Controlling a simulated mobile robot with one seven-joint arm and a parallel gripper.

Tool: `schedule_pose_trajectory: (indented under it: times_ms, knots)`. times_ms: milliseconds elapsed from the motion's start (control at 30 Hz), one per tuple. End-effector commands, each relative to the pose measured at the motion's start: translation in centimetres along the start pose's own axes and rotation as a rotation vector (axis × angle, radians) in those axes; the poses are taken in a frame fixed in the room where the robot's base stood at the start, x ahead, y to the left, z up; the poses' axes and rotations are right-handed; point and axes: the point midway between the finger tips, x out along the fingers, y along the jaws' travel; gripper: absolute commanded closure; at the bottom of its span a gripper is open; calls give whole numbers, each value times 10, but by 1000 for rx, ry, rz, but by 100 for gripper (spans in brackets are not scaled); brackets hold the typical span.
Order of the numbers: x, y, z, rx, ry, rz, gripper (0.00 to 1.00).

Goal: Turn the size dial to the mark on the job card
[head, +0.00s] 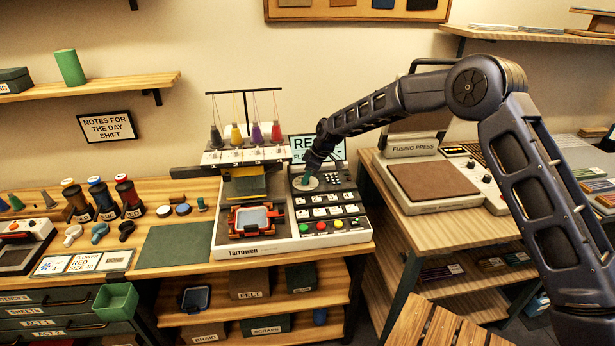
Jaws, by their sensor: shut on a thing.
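The embroidery machine (250,248) stands on the wooden table, with a control panel on its right side. The size dial (301,187) is a pale round disc at the panel's upper left. My gripper (306,179) reaches down from the right and is shut on the dial's knob. The gripper hides most of the knob and its pointer, so the setting cannot be read. A card (82,263) at the table's front left seems to read flower, red, size 30; its last digits are small.
Four-colour thread cones stand on top of the machine. Rows of buttons (330,211) lie just below the dial. A fusing press (433,182) stands on the right-hand table. Spools (127,196) and small knobs crowd the left; a green mat (176,246) is bare.

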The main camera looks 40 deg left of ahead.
Motion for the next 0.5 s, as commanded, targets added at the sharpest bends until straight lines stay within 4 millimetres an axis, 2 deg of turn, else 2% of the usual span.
schedule_pose_trajectory:
  times_ms: [267, 500]
  knots:
    - [0, 0, 0, 46, -1, 20, 96]
    - [0, -2, 0, 183, -1, 77, 96]
